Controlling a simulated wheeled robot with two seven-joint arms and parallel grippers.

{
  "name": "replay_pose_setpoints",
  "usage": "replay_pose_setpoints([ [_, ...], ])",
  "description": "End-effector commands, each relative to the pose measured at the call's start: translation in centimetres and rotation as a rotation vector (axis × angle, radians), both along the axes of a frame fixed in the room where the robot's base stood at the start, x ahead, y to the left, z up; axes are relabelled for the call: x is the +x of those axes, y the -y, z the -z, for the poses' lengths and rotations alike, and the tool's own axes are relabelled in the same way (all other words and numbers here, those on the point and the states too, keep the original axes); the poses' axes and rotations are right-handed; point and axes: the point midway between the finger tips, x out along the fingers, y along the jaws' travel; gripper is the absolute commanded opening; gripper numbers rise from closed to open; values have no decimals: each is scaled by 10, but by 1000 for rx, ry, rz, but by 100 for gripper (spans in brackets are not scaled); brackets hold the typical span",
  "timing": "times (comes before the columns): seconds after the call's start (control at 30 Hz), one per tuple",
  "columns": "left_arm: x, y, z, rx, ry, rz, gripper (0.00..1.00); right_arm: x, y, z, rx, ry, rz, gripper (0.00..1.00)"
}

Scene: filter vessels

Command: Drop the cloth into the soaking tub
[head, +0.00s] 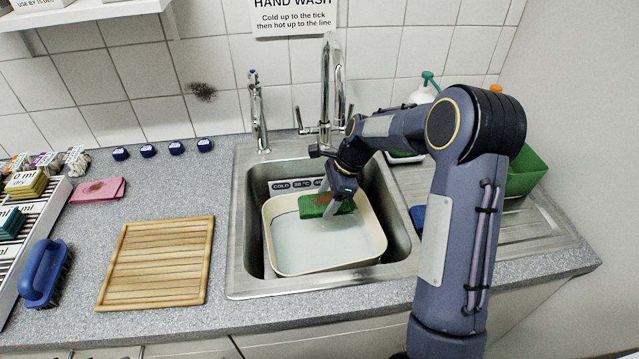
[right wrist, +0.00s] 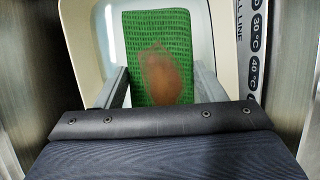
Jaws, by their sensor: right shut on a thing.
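A green textured cloth (head: 318,206) with a brown stain is between the fingers of my right gripper (head: 328,209), which is shut on it. In the right wrist view the cloth (right wrist: 158,55) spans between the two fingers, stain facing the camera. The cream soaking tub (head: 268,238) stands in the sink basin and holds pale liquid. The cloth is over the back part of the tub; I cannot tell whether it touches the liquid. My left gripper is not in view.
The metal sink (head: 240,225) surrounds the tub, with a tall tap (head: 328,85) behind. A slatted wooden board (head: 158,262), a blue brush (head: 43,273) and a pink stained cloth (head: 98,190) lie on the counter to the left. A green container (head: 526,172) stands at the right.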

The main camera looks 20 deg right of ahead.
Motion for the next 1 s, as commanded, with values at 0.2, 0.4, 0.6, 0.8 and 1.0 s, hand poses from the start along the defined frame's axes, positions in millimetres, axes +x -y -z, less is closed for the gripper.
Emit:
replay_pose_setpoints([
  [0.2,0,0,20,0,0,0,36,0,0,22,0,-1,-1,42],
  [0.4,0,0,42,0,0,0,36,0,0,46,0,-1,-2,42],
  [0.6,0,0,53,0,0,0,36,0,0,59,0,0,-2,42],
  [0.8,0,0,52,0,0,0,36,0,0,58,0,0,-2,42],
  [1.0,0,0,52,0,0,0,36,0,0,58,0,0,-2,80],
])
